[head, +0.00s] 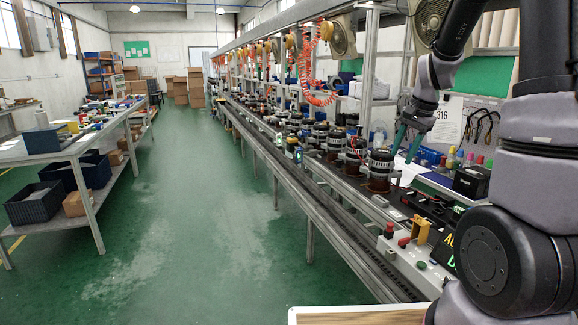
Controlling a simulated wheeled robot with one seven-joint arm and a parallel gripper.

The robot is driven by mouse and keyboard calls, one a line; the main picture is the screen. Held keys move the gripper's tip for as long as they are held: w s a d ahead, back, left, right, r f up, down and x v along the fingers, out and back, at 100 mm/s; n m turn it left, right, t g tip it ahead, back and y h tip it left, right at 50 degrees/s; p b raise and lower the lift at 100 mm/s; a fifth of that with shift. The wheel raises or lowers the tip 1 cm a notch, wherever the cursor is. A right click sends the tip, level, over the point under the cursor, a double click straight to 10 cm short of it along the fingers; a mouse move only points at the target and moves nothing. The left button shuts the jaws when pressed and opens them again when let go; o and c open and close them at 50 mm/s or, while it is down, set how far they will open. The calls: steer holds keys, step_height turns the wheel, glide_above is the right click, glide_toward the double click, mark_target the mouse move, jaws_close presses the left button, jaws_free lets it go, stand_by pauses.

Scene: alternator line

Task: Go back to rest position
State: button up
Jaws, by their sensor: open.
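My arm reaches in from the right side of the head view. My gripper (405,145) has teal fingers that point down and are spread apart. It hangs over the line, just right of the nearest alternator (379,170). I see nothing held between the fingers. I cannot tell whether a finger touches the alternator. Parts of my arm hide the right side of the bench.
The assembly line (290,170) runs away along the right with several alternators on it. A control box (410,255) with buttons sits at its near end. Coiled orange hoses (318,65) hang above. The green floor (190,220) is open between the line and a left table (75,145).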

steer(key=s+a+r+n+t, duration=0.2)
steer(key=s+r, duration=0.5)
steer(key=s, duration=0.4)
steer(key=s+a+r+n+t, duration=0.2)
steer(key=s+a+r+n, duration=0.2)
steer(key=s+r, duration=0.4)
steer(key=s+a, duration=0.1)
steer(key=s, duration=0.2)
steer(key=shift+a+r, duration=0.2)
steer(key=shift+a, duration=0.15)
